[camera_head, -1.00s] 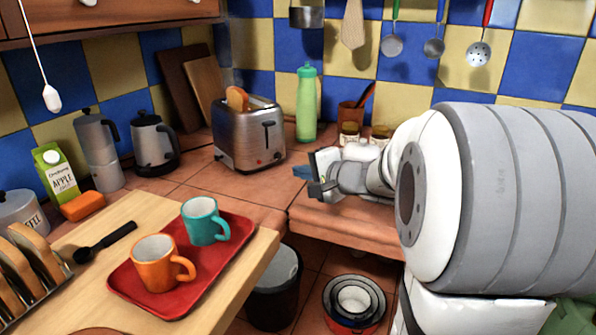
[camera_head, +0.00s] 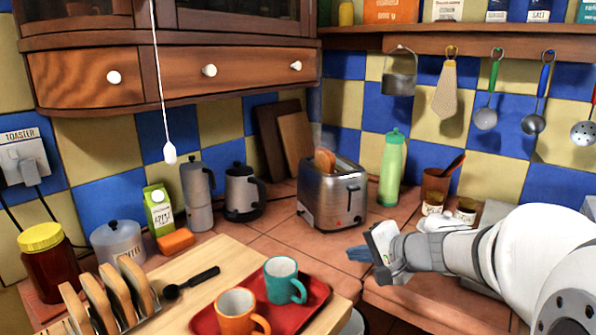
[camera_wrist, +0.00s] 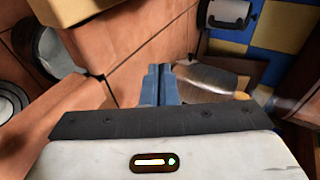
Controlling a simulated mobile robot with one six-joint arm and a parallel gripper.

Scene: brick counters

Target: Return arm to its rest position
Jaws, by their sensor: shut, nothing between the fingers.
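My arm reaches in from the right edge in the head view. My gripper (camera_head: 358,254) points left over the brick-tiled counter, in front of the toaster and clear of it. Its blue fingers are together with nothing between them. In the wrist view the closed fingers (camera_wrist: 160,85) stand upright in the middle, above the grey gripper body.
The silver toaster (camera_head: 333,195) holds bread, with a green bottle (camera_head: 392,170) to its right. A red tray (camera_head: 318,293) carries a teal mug (camera_head: 283,281) and an orange mug (camera_head: 240,311). A wall cabinet (camera_head: 180,70) and hanging utensils are above.

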